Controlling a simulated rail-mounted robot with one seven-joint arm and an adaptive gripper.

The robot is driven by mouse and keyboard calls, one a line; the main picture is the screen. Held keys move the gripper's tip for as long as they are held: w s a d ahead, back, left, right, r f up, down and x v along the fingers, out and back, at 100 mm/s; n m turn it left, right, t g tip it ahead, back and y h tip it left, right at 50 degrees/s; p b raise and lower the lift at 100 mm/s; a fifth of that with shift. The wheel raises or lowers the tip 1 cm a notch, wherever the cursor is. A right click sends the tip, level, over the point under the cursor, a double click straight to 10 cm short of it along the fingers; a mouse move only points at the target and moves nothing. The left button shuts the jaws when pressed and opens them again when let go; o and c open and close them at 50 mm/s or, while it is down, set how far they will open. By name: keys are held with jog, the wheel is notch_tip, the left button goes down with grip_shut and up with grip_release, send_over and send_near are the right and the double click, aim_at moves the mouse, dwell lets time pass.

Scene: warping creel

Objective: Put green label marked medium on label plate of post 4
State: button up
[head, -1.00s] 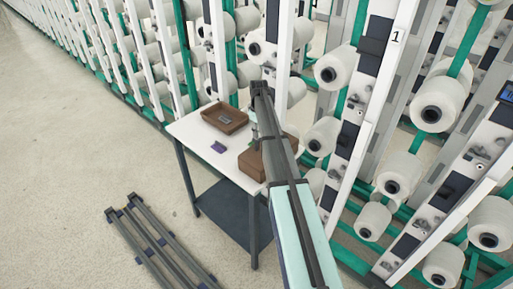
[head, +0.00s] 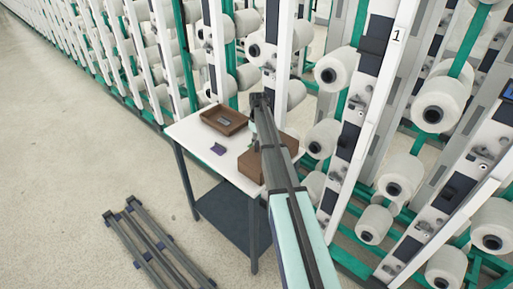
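My arm reaches over a white table (head: 185,130), its upper end just above the table's back edge. My gripper (head: 255,146) is mostly hidden behind the arm, near a brown box (head: 249,167), and I cannot see whether its fingers are open or shut. I cannot make out a green label marked medium. A small dark purple piece (head: 219,149) lies flat on the table. A post plate marked 1 (head: 398,34) shows at the upper right. I cannot identify post 4 or its label plate.
A brown tray (head: 206,117) with a small grey item stands at the back of the table. Creel posts with white yarn bobbins (head: 337,68) stand close behind and right. Dark rails (head: 150,243) lie on the floor at lower left. Floor left of the table is clear.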

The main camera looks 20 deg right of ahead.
grip_shut()
jog(key=shift+r+p, duration=0.65)
jog(key=shift+r, duration=0.85)
jog(key=shift+r+p, duration=0.9)
jog(key=shift+r, duration=1.05)
jog(key=shift+s+a+r, duration=0.1)
